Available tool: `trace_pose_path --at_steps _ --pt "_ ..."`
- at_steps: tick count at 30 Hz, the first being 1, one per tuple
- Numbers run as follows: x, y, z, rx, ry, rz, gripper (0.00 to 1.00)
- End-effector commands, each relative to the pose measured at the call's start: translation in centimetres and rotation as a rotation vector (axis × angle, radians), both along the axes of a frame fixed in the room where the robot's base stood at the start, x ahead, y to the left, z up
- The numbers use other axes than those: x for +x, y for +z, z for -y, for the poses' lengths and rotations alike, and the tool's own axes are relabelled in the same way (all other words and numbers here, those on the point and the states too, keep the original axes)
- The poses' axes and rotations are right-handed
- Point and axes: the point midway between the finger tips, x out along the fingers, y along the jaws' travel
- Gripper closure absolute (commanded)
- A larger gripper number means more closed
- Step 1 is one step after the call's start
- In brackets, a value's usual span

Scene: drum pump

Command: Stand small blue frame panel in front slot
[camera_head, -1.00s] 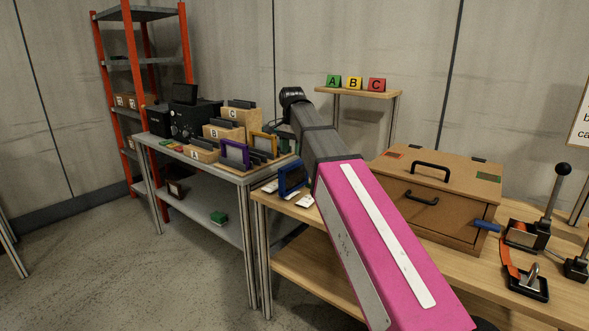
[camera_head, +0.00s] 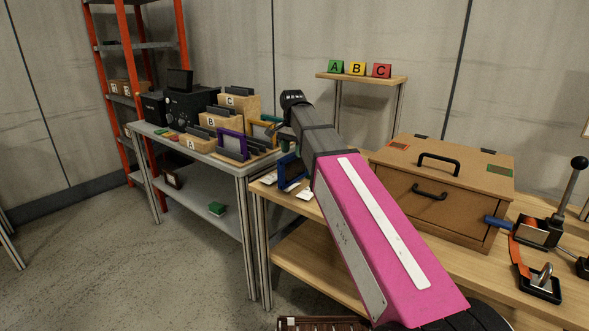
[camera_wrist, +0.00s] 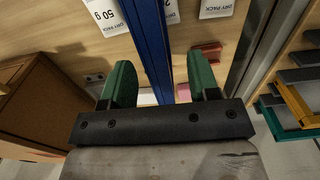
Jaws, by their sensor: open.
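The small blue frame panel (camera_head: 291,171) stands at the left end of the wooden bench, partly hidden behind my arm. In the wrist view the blue panel (camera_wrist: 149,45) appears as a long blue bar running between my green fingers. My gripper (camera_wrist: 161,78) is open around it, a finger on each side, with gaps showing. A purple frame (camera_head: 231,147) and an orange frame (camera_head: 260,131) stand in a wooden rack on the grey table. I cannot make out which slot of that rack is the front one.
White dry-pack cards (camera_wrist: 216,7) lie beside the panel. A brown cabinet (camera_head: 440,190) with black handles stands right of my arm. The grey table (camera_head: 245,170) and wooden bench (camera_head: 262,197) nearly meet.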

Motion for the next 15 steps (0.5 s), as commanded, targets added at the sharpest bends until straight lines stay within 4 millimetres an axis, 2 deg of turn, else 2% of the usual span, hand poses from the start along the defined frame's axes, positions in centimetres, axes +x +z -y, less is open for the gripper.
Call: trace_pose_path --at_steps 9,15 --pt "0.1 -4.0 0.6 0.000 0.000 -0.001 0.45" --pt "0.1 -4.4 0.6 0.000 0.000 0.000 0.45"
